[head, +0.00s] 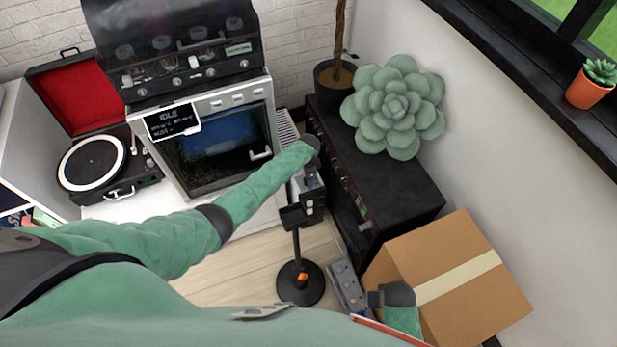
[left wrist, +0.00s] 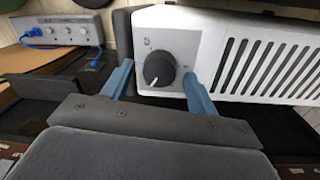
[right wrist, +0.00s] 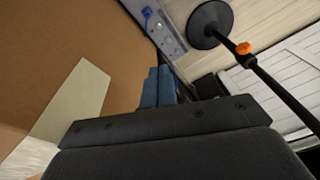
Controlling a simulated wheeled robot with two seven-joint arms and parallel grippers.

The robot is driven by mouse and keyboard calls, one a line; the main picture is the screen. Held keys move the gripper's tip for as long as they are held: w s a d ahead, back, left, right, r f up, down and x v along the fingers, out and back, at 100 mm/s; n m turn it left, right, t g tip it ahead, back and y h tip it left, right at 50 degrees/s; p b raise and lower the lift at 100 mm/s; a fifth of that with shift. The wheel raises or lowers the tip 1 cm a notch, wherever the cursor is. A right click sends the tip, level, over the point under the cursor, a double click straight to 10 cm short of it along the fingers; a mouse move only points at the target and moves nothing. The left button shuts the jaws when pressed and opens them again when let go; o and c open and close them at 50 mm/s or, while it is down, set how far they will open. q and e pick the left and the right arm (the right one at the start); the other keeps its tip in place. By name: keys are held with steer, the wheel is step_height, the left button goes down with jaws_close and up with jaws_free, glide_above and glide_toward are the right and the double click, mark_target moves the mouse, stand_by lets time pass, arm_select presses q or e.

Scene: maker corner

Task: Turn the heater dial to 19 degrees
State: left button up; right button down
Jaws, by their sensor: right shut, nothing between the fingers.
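The heater (left wrist: 270,22) is a white box with dark slanted slots, in the left wrist view. Its round black dial (left wrist: 159,68) sits on a grey panel at the heater's left end. The dial's white pointer mark points down and slightly left; the scale around it is too small to read. My left gripper (left wrist: 160,88) is open, its blue fingers showing either side of the dial; I cannot tell whether they touch it. In the head view my left gripper (head: 311,178) is partly hidden by its arm. My right gripper (right wrist: 160,88) is shut and empty beside a cardboard box (right wrist: 60,50).
A black stand (head: 299,284) with an orange knob stands on the floor between my arms. A grey box with a blue cable (right wrist: 165,32) lies by the cardboard box. A black cabinet (head: 400,190) is right of my left gripper. An oven-like machine (head: 200,100) stands left.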

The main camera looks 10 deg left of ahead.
arm_select(q)
steer(key=shift+r, duration=0.6)
step_height(320, 180, up, 5)
steer(key=shift+w+a+f+b, duration=0.1)
steer(key=shift+w+b, duration=0.05)
steer(key=shift+b, duration=0.15)
steer(key=shift+r, duration=0.8)
arm_select(e)
steer(key=r, duration=0.3)
steer(key=shift+w+a+r, duration=0.15)
steer(key=shift+w+r, duration=0.05)
steer(key=shift+r, duration=0.05)
steer(key=shift+f, duration=0.1)
